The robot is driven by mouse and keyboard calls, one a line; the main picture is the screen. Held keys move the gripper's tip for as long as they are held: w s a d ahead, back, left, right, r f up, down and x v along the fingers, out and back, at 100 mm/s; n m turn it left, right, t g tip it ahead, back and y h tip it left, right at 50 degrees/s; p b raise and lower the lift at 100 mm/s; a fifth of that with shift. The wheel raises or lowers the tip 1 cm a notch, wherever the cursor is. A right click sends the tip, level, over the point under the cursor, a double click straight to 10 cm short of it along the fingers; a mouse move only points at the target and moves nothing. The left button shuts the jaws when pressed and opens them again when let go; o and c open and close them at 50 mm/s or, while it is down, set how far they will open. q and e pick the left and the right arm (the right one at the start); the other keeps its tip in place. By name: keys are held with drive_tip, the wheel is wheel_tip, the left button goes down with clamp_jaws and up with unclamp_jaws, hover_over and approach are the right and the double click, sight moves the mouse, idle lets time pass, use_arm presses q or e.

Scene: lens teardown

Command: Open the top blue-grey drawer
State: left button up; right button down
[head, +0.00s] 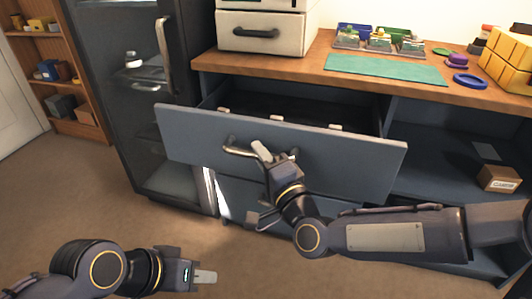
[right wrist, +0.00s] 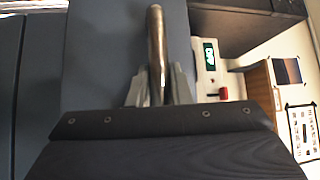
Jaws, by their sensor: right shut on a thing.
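The top blue-grey drawer (head: 340,155) stands pulled out from under the wooden counter, its inside partly visible behind the front panel. Its metal bar handle (head: 230,146) is on the front. My right gripper (head: 266,153) is shut on this handle. In the right wrist view the handle (right wrist: 156,50) runs between the fingers of the right gripper (right wrist: 158,88). My left gripper (head: 205,276) is low at the left, away from the drawer and empty; its finger gap cannot be made out.
A dark glass-door cabinet (head: 120,85) stands left of the drawer. A wooden counter (head: 310,66) above holds a green mat (head: 385,69), small bins and a blue ring (head: 469,80). An open shelf at right holds a cardboard box (head: 498,179). Floor at the left is clear.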

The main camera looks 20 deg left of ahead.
drive_tip(key=shift+s+f+b, duration=0.1)
drive_tip(key=shift+s+b, duration=0.25)
drive_tip(key=shift+s, duration=1.65)
drive_tip(key=c, duration=1.3)
unclamp_jaws()
drive_tip(key=p+v, duration=0.1)
drive_tip(key=v, duration=0.6)
drive_tip(key=shift+s+d, duration=0.25)
drive_tip(key=shift+s, duration=0.05)
